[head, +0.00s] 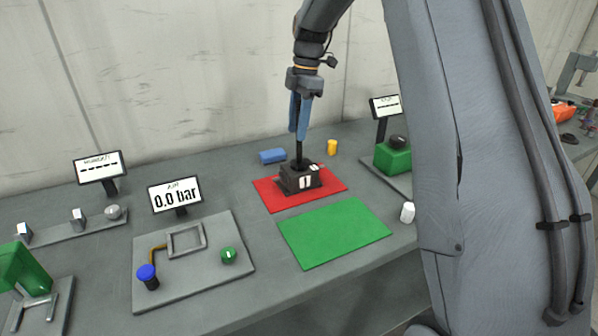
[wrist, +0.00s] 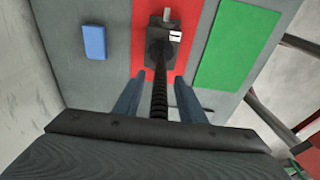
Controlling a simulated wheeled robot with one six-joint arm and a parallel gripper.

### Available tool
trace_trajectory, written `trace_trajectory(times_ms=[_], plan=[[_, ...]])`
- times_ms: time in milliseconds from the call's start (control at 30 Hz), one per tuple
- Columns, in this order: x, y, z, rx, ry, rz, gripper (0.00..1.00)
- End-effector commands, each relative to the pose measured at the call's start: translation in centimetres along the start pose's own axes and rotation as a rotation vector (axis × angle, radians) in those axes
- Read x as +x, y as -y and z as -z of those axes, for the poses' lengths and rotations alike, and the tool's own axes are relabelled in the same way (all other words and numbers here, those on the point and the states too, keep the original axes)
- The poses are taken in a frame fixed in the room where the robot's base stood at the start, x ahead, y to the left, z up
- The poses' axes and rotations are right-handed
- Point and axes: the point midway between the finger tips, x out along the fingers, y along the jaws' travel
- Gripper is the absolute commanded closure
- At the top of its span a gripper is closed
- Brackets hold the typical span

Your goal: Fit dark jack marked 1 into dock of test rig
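The dark jack (head: 298,180) stands upright on the red mat (head: 272,199), with a white label on its front; I cannot read the mark. Its dark threaded spindle rises from the body and also shows in the wrist view (wrist: 160,92). My gripper (head: 299,134) points down over the jack. In the wrist view its two blue fingers lie on either side of the spindle, with a gap on each side. The gripper is open and holds nothing. The test rig plate (head: 150,293) carries an empty square frame (head: 186,240), seemingly the dock, beside a display reading 0.0 bar (head: 175,196).
The rig also has a blue knob (head: 147,273) and a green knob (head: 229,255). An empty green mat (head: 335,233) lies in front of the red one. A blue block (head: 272,156), a yellow cylinder (head: 332,147) and a white piece (head: 407,212) stand around the mats.

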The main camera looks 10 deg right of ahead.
Motion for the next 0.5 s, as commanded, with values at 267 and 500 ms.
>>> trace_trajectory(times_ms=[267,500], plan=[[0.04,-0.03,0.07,-0.001,0.0,0.0,0.8],[0.02,-0.02,0.08,-0.001,0.0,0.0,1.0]])
